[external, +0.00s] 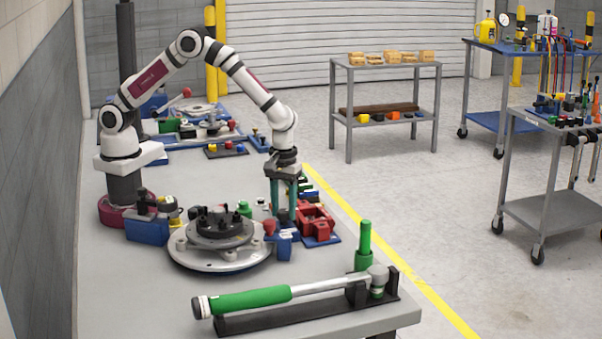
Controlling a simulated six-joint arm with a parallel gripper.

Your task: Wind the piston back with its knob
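My gripper (284,218) points straight down, with its two teal fingers low over the bench beside a red caliper-like part (318,224). The fingers stand apart, and a small dark shape shows between their tips. I cannot tell whether this is the piston's knob or whether the fingers touch it. The piston itself cannot be made out at this size; the fingers and the red part's walls may hide it. The red part sits on a dark blue base (327,239) just right of the fingers.
A round metal hub with a disc (218,258) lies left of my gripper. A blue block (283,246) and a red ball knob (269,227) are close in front. A green-handled torque wrench (252,300) lies in a black cradle at the bench front, near a green upright cylinder (364,245).

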